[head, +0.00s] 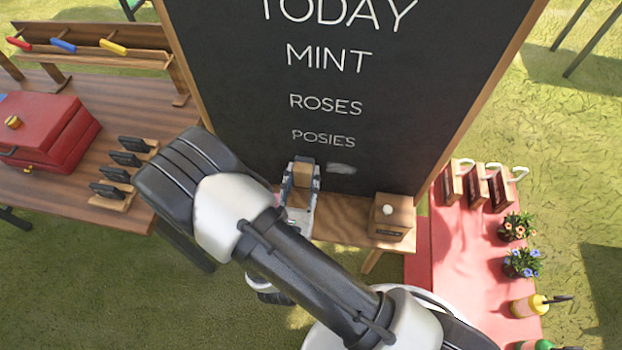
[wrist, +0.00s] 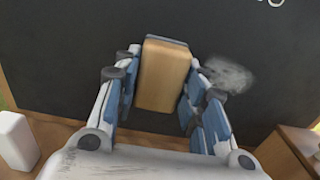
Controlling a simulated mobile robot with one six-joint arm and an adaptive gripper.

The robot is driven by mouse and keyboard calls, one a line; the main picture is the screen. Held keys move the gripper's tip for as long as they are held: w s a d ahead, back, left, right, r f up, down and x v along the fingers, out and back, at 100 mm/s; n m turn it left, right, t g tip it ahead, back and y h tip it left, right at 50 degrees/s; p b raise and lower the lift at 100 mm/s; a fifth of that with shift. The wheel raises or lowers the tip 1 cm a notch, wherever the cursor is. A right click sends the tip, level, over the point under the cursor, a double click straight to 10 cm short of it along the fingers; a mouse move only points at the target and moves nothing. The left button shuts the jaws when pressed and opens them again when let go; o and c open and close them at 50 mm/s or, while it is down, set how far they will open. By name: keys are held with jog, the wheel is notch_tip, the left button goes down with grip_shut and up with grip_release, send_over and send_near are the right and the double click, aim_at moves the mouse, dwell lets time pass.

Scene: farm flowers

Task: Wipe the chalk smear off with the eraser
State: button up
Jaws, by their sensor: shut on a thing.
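The chalkboard (head: 250,60) stands upright and bears the white words TODAY, MINT, ROSES and POSIES. A pale chalk smear (head: 341,169) lies below and right of POSIES. It also shows in the wrist view (wrist: 229,75), just right of my gripper's fingers. My gripper (head: 301,178) is shut on the eraser (wrist: 165,75), a wooden block with a dark grey-blue face towards the board. The eraser is close to the board, left of the smear; I cannot tell whether it touches the board.
A wooden box with a white knob (head: 392,217) stands on the board's ledge (head: 345,215), right of my gripper. A white block (wrist: 18,140) shows at left in the wrist view. A red toolbox (head: 45,130) is on the left table; plants (head: 520,262) stand on the right pink table.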

jog(key=shift+w+a, duration=0.2)
jog(key=shift+a, duration=1.6)
jog(key=shift+w+a, duration=0.15)
jog(key=shift+a, duration=1.65)
jog(key=shift+s, duration=0.1)
jog(key=shift+s+a+b, duration=0.15)
jog(key=shift+s+b, duration=0.15)
jog(key=shift+s, duration=2.6)
jog(key=s, duration=0.3)
jog(key=shift+a, duration=0.1)
